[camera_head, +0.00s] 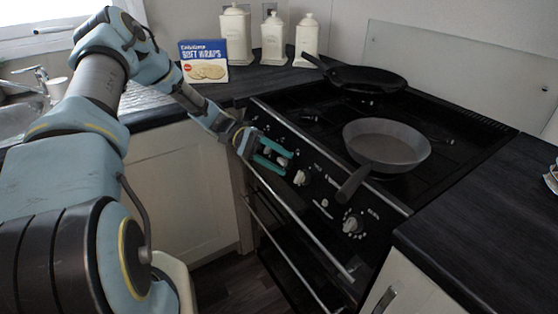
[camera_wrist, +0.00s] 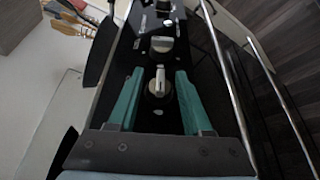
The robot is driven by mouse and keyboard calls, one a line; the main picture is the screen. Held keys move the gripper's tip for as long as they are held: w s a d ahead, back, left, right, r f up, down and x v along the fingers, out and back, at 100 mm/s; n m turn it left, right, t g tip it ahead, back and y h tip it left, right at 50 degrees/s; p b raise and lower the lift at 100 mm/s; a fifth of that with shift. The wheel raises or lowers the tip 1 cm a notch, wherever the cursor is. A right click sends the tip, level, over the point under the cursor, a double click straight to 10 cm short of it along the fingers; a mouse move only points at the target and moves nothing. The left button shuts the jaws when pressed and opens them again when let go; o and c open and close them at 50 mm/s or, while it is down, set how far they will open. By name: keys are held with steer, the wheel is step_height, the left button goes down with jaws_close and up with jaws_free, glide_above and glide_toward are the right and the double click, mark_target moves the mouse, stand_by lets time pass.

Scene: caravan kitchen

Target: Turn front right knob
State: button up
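The black stove front panel (camera_head: 328,190) carries a row of light knobs. In the head view one knob (camera_head: 301,178) is just right of my gripper, and another knob (camera_head: 353,223) is at the panel's right end. My gripper (camera_head: 272,155) has teal fingers and is at the left part of the panel. In the wrist view my gripper (camera_wrist: 158,98) is open, with a knob (camera_wrist: 157,84) showing between its fingers and gaps on both sides. I cannot tell whether the fingertips reach around it. Another knob (camera_wrist: 162,44) lies beyond the fingers.
A grey pan (camera_head: 388,144) sits on the hob, its handle (camera_head: 353,184) reaching over the front edge near the knobs. A black pan (camera_head: 365,78) is behind. An oven rail (camera_head: 300,222) runs below the panel. White canisters and a wraps box (camera_head: 204,62) stand on the back counter.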

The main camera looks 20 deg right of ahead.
mark_target(279, 159)
step_height(279, 159, up, 10)
steer(key=shift+r+b, duration=0.1)
steer(key=shift+b, duration=0.95)
